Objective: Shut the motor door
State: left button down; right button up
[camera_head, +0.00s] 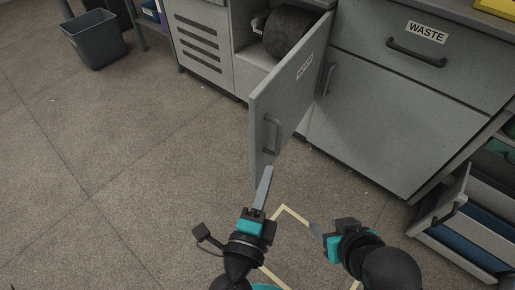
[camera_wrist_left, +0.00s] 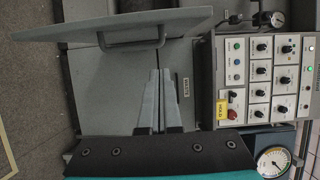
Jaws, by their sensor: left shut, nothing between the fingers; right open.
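The motor door (camera_head: 286,105) is a grey panel with a label and a bar handle (camera_head: 271,135). It stands wide open, swung out from the cabinet, with the dark round motor (camera_head: 287,32) showing in the opening. The door also shows edge-on at the top of the left wrist view (camera_wrist_left: 110,25), with its handle below it. My left gripper (camera_head: 266,170) is shut and empty, just below the door's lower outer corner in the head view; I cannot tell whether it touches. My right gripper (camera_head: 318,230) is open and empty, lower and to the right, apart from the door.
A WASTE drawer (camera_head: 415,48) and a grey lower panel (camera_head: 395,125) are right of the door. A rack (camera_head: 470,225) with coloured panels stands at the right. A bin (camera_head: 97,40) stands far left. The left floor is clear. A control panel (camera_wrist_left: 263,80) shows in the wrist view.

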aim_at(262, 134)
pick_arm(q)
jog(key=shift+w+a+r, duration=0.1)
jog(key=shift+w+a, duration=0.15)
jog(key=shift+w, duration=1.65)
jog(key=shift+w+a, duration=0.25)
jog(key=shift+w, duration=1.7)
jog(key=shift+w+a+r, duration=0.1)
jog(key=shift+w+a, duration=0.15)
jog(key=shift+w, duration=1.65)
